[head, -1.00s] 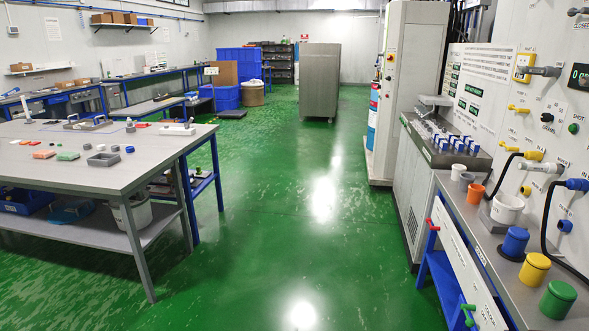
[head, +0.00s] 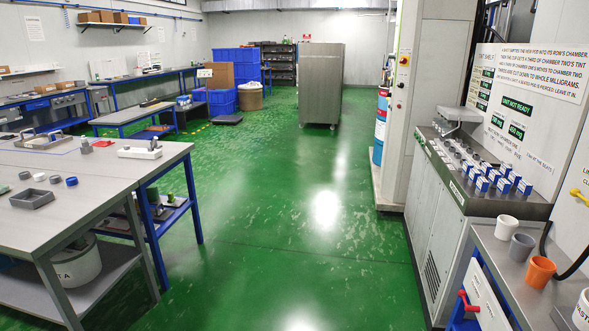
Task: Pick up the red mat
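A small flat red piece (head: 103,143) lies on the grey table (head: 95,175) at the left of the head view, beside a white block-like holder (head: 140,151). It is too small for me to tell whether it is the red mat. No other red mat shows on the visible part of this table. Neither of my grippers is in view.
Green floor (head: 280,235) lies open between the left table and the right bench. White, grey and orange cups (head: 540,271) stand on the right bench. A metal cabinet (head: 321,84) stands ahead.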

